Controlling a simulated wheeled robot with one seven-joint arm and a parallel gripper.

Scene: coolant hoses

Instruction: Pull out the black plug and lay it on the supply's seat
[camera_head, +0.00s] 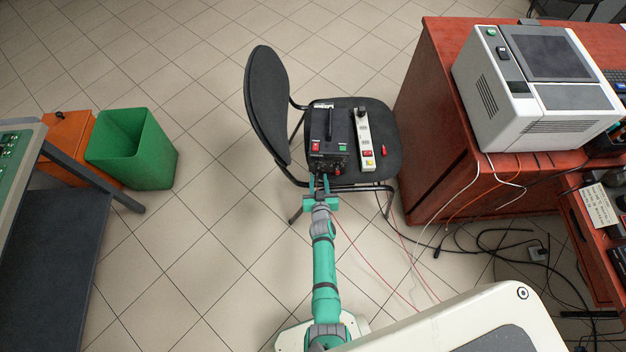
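The black supply (323,125) stands on the dark seat (385,122) of a black chair, with a handle on top and red and green switches. A red plug (337,171) shows at its front. My gripper (319,178) is right at the supply's lower front edge, left of the red plug. Its two fingers look a little apart and point at the supply's front. The black plug cannot be made out clearly at the supply's front. Whether anything is between the fingertips is too small to tell.
A white power strip (365,145) with a dark piece near its far end lies right of the supply. A small red item (383,149) lies on the seat. The chair's backrest (267,105) rises at left. Thin red leads and cables hang toward the floor at right.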

